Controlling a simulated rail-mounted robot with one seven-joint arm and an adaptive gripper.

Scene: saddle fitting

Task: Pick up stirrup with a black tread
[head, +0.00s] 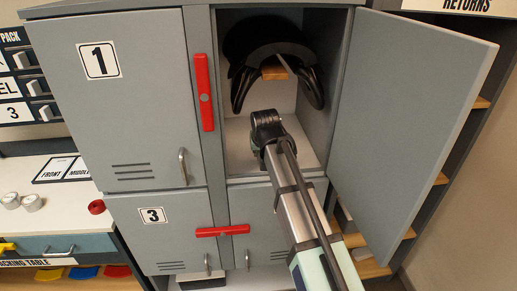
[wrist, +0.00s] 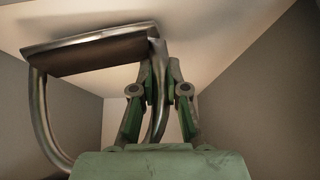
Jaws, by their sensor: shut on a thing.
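A metal stirrup (wrist: 41,112) with a flat dark tread (wrist: 95,52) fills the left and middle of the wrist view. Its tread is at the top of that picture, and its curved sides run down from it. My gripper (wrist: 160,80) has its green fingers on either side of the stirrup's right side bar and is shut on it. In the head view my arm reaches into the open upper right locker (head: 312,160). The fingers and the stirrup cannot be made out there, hidden by my own wrist.
A black saddle (head: 268,38) sits on a wooden support at the top of the open locker. The locker's door (head: 412,120) stands open to the right. Closed door 1 (head: 115,105) with a red bar (head: 204,92) is to the left. Locker walls enclose the gripper.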

